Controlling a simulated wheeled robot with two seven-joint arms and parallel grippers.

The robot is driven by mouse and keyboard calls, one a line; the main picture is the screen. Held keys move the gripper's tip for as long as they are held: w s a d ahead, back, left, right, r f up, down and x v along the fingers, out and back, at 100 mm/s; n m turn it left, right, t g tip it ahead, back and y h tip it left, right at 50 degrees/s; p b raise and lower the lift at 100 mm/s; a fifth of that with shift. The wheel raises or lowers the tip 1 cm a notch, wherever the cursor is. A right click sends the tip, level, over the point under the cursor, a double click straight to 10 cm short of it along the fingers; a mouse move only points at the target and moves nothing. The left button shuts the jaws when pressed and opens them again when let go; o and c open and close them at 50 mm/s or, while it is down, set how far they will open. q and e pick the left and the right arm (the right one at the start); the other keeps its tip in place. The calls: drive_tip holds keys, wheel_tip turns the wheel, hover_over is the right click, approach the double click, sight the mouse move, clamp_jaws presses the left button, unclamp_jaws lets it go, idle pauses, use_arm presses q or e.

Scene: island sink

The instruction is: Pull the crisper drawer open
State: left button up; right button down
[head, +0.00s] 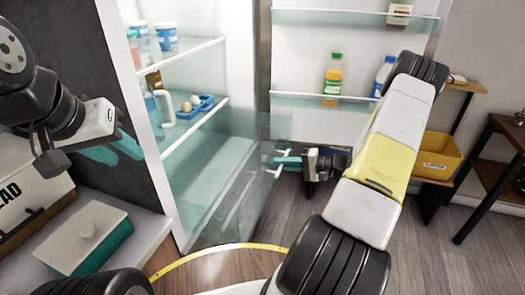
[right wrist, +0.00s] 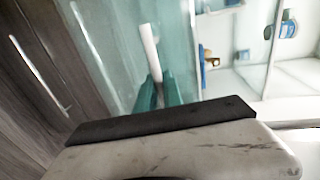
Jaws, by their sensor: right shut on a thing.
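The crisper drawer (head: 240,200) is a translucent, glass-like bin at the bottom of the open fridge. Its white upright handle (head: 279,171) is on the front panel; it also shows in the right wrist view (right wrist: 149,45). How far the drawer stands out is hard to tell. My right gripper (head: 284,162) is at the handle, its teal fingers shut on it from either side; the fingers also show in the right wrist view (right wrist: 158,92). My left gripper (head: 116,150) hangs at the left, away from the drawer, with its teal fingers apart and empty.
Fridge shelves (head: 195,125) hold eggs, a jug and cups. The open fridge door (head: 320,60) carries bottles (head: 333,80). A counter (head: 155,225) with a lidded teal dish (head: 90,240) is at left. A round wooden top (head: 215,270) is in front. A yellow bin (head: 438,155) stands at right.

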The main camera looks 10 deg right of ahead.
drive_tip(key=shift+d, duration=0.1)
drive_tip(key=c, duration=1.8)
unclamp_jaws()
drive_tip(key=shift+o, duration=0.2)
drive_tip(key=shift+s+d, duration=0.1)
drive_tip(key=v, duration=0.7)
drive_tip(key=shift+d, duration=0.25)
drive_tip(key=shift+s+r, duration=0.1)
drive_tip(key=shift+s, duration=0.05)
